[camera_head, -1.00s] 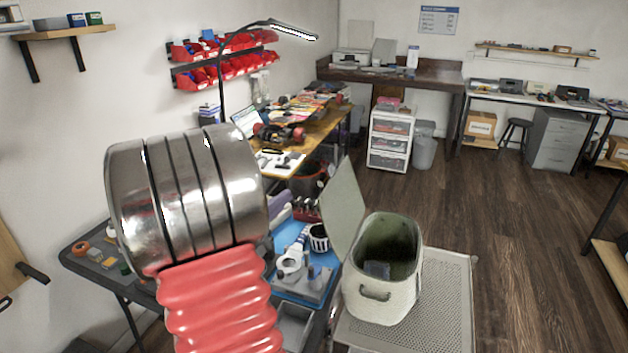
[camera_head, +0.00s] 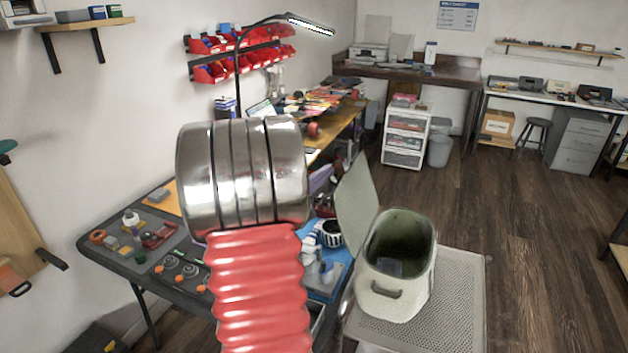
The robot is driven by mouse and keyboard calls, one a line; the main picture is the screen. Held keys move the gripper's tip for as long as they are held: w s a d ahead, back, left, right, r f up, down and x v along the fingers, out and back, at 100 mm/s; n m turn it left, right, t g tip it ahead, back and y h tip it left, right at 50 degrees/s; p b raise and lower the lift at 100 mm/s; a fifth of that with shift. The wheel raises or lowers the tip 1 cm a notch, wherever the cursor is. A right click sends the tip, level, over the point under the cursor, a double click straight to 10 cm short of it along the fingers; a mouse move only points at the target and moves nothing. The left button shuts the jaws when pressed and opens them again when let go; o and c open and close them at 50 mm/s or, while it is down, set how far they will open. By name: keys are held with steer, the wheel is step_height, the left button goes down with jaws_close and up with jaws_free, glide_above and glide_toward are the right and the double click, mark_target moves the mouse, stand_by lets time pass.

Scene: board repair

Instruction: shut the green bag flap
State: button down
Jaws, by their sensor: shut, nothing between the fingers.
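The green bag (camera_head: 395,290) is a pale grey-green box-shaped bag with a dark handle on its front. It stands upright on a perforated metal surface. Its flap (camera_head: 357,205) stands up, tilted, at the left side of the opening, so the bag is open. The inside is dark green, and a small bluish-grey thing lies in it. My arm, with a silver segment and red ribbed sleeve, fills the middle left of the view. My gripper is not visible in this view.
The perforated platform (camera_head: 462,315) has bare room right of the bag. A dark table (camera_head: 108,267) with small parts and a blue mat stands left, partly behind my arm. A white drawer unit (camera_head: 404,138) and grey bin (camera_head: 439,150) stand behind. The wooden floor at right is clear.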

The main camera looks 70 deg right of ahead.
steer(key=shift+s+a+r, duration=0.1)
steer(key=shift+s+r, duration=0.2)
steer(key=shift+s, duration=0.35)
steer(key=shift+s+a+r, duration=0.1)
steer(key=shift+s+r, duration=0.15)
steer(key=shift+s, duration=0.4)
steer(key=shift+s+r, duration=0.1)
